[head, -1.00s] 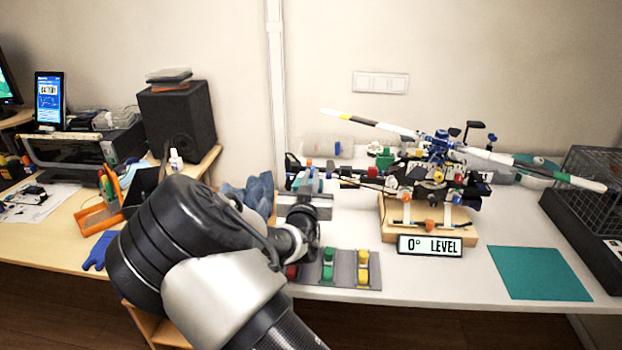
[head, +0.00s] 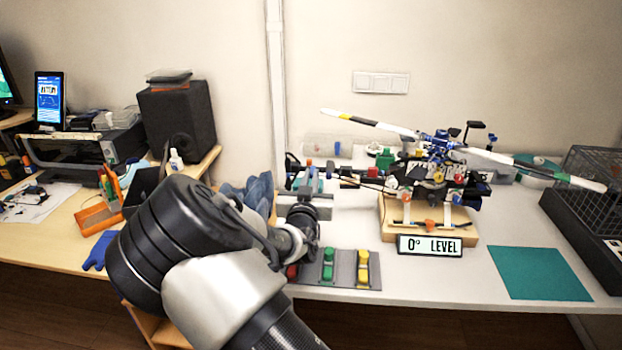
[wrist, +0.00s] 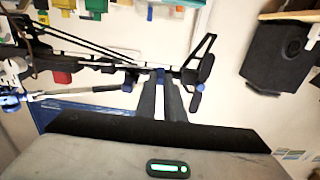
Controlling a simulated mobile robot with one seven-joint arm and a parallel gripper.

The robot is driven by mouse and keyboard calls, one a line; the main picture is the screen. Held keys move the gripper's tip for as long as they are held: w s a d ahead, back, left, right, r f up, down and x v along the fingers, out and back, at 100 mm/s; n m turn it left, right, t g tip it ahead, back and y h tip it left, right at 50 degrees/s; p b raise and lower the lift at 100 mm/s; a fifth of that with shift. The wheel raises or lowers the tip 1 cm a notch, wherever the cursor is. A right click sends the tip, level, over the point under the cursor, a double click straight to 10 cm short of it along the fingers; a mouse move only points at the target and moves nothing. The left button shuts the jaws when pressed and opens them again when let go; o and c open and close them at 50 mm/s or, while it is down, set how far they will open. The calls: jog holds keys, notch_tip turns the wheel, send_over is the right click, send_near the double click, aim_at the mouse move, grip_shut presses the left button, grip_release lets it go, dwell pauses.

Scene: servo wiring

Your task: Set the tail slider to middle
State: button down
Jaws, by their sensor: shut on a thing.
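The model helicopter (head: 437,180) stands on a wooden base, with its tail reaching left. In the wrist view its dark tail boom (wrist: 90,63) runs in from the left to a black tail rotor (wrist: 203,65). My gripper (wrist: 160,80) is at the tail, just left of the rotor, with its two dark fingers close together. It is shut on a small blue piece (wrist: 160,73), which seems to be the tail slider; the fingers partly hide it. In the head view my gripper (head: 309,178) is small, and the slider's setting cannot be read.
A sign (head: 430,246) reading "0° LEVEL" stands before the helicopter base. A grey tray (head: 345,268) with green and yellow parts lies at the front edge. A teal mat (head: 540,273) lies right. A black speaker (head: 177,118) stands left.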

jog(key=shift+d+b, duration=0.35)
dwell(0.3)
jog(key=c, duration=1.8)
grip_release()
jog(key=shift+c, duration=0.2)
